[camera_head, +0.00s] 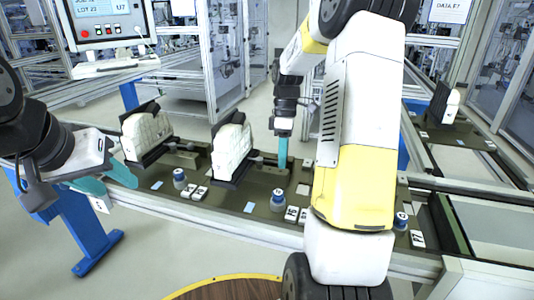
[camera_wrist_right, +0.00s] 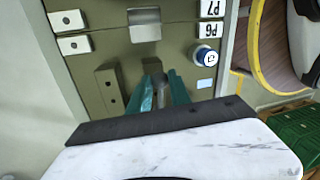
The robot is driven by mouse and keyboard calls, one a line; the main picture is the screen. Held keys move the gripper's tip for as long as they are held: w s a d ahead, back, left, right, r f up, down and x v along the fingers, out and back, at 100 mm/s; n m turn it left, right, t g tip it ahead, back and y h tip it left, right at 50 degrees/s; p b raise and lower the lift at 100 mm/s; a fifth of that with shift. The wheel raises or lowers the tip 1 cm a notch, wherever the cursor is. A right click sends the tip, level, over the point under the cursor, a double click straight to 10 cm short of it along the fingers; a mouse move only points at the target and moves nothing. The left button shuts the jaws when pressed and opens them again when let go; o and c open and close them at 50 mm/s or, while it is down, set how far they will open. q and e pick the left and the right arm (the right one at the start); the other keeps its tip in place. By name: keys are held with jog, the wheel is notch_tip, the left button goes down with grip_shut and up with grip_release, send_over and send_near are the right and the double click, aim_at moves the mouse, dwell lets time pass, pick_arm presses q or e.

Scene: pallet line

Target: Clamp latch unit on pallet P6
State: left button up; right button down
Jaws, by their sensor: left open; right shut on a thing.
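The white latch unit (camera_head: 231,147) stands upright in its black holder on pallet P6 (camera_head: 236,194), left of my right gripper. Its white body (camera_wrist_right: 190,152) and black edge fill the bottom of the right wrist view. My right gripper (camera_head: 282,158) points down, its teal fingers (camera_wrist_right: 164,92) shut on a grey clamp lever (camera_wrist_right: 161,90) beside the unit. The fingers hide most of the lever. The P6 plate (camera_wrist_right: 206,29) and a blue-capped button (camera_wrist_right: 205,57) lie close by. My left gripper (camera_head: 108,180) is open and empty at the left, in front of the line.
A second white unit (camera_head: 146,134) stands on the pallet to the left, and a third (camera_head: 450,105) stands far right. A control panel (camera_head: 108,22) is at the upper left. A wooden round top (camera_head: 225,289) is at the front.

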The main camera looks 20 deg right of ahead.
jog(key=shift+w+d+n, duration=0.15)
jog(key=shift+w+n, duration=0.1)
jog(key=shift+n, duration=0.15)
jog(key=c, duration=1.2)
grip_release()
notch_tip(320, 180, up, 8)
jog(key=w, duration=0.1)
jog(key=shift+w+d+f, duration=0.15)
jog(key=shift+d, duration=0.1)
